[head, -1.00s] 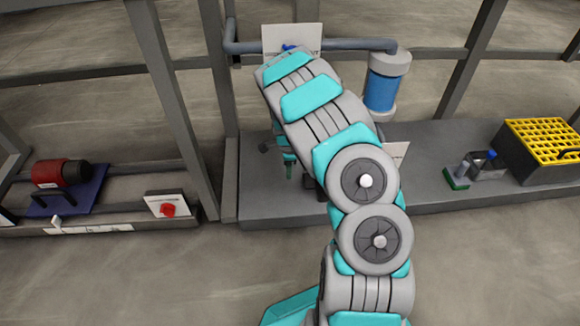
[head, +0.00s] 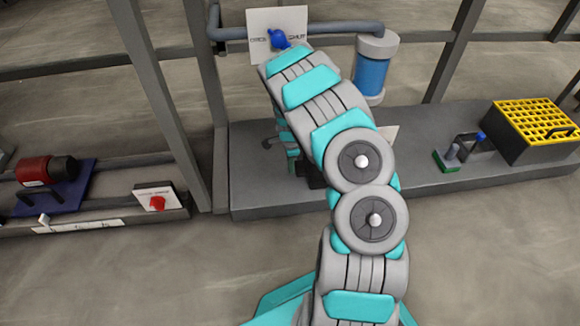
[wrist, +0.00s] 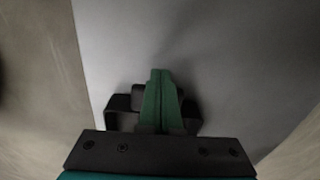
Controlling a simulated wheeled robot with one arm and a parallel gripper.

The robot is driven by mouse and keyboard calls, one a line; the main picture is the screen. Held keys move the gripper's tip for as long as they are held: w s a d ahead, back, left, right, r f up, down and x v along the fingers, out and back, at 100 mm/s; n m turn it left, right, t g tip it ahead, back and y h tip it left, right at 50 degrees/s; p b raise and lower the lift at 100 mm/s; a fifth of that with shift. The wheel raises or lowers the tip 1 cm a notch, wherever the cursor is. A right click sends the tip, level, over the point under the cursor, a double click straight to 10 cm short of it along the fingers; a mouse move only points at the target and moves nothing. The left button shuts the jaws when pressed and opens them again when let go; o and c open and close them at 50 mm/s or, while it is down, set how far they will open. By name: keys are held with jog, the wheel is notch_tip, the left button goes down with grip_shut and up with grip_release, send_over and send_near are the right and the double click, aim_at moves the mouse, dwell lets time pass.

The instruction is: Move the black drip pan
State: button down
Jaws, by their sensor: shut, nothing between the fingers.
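My gripper (wrist: 160,100) shows in the wrist view with its green fingers together and nothing between them. It points down over a grey surface. Dark bracket-like shapes sit on both sides of the fingers; I cannot tell whether they are gripper parts or part of the black drip pan. In the head view my arm covers most of the gripper, which hangs above the grey plinth (head: 420,172). A dark block shows there beside my arm, partly hidden; I cannot tell whether it is the drip pan. No drip pan is clearly recognisable.
A panel with a blue knob (head: 278,38) and a blue filter housing (head: 371,72) stand behind my arm. A yellow-topped crate (head: 535,122) and a green-based item (head: 448,160) are on the plinth's right. A red motor (head: 34,171) and red switch (head: 157,203) are left.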

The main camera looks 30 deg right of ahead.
jog(key=s+d, duration=0.1)
jog(key=d, duration=0.2)
jog(key=s+d, duration=0.1)
jog(key=d, duration=0.2)
jog(key=s+d, duration=0.1)
jog(key=d, duration=0.3)
